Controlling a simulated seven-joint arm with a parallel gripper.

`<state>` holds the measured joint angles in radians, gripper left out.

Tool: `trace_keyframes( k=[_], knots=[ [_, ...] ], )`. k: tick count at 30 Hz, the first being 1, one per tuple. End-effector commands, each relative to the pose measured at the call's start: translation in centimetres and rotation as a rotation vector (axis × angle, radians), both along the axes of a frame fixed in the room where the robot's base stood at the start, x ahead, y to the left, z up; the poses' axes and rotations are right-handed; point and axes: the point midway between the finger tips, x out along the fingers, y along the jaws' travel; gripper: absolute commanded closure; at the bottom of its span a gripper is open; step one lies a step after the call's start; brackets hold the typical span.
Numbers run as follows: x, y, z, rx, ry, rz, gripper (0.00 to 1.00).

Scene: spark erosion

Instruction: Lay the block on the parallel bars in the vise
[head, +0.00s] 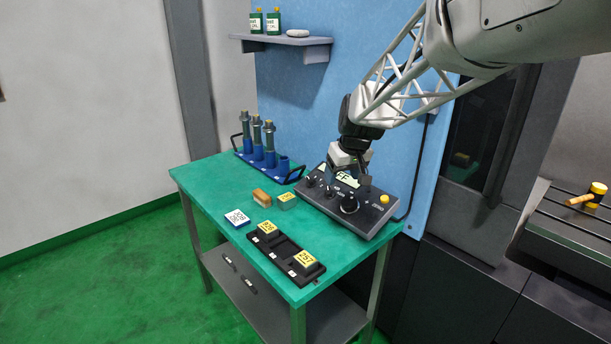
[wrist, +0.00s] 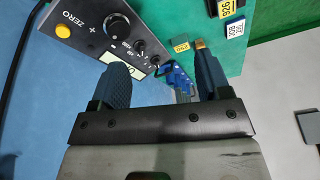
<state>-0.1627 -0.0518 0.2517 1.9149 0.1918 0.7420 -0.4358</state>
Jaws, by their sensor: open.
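My gripper (head: 350,172) is over the black control box in the head view. In the wrist view its two fingers (wrist: 160,62) stand apart with nothing between them. Yellow-labelled blocks sit in a black tray: one at the far end (head: 268,230), one at the near end (head: 305,260). A white-labelled blue block (head: 236,218) lies near the table's left edge and also shows in the wrist view (wrist: 236,30). I cannot tell which block is meant. No vise or parallel bars can be made out.
The black control box (head: 383,213) has knobs and a yellow button. A blue rack (head: 283,170) of tool holders stands at the back. A brown brush-like piece (head: 262,198) lies mid-table.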

Motion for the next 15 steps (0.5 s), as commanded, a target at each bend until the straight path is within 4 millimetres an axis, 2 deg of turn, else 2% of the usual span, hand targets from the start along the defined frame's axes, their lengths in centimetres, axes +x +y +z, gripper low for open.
trace_keyframes(
  k=[3,15],
  knots=[
    [3.1,1.8,-1.5,0.003,-0.005,0.037,0.30],
    [12.3,7.7,-7.2,0.011,-0.035,0.155,0.30]
  ],
)
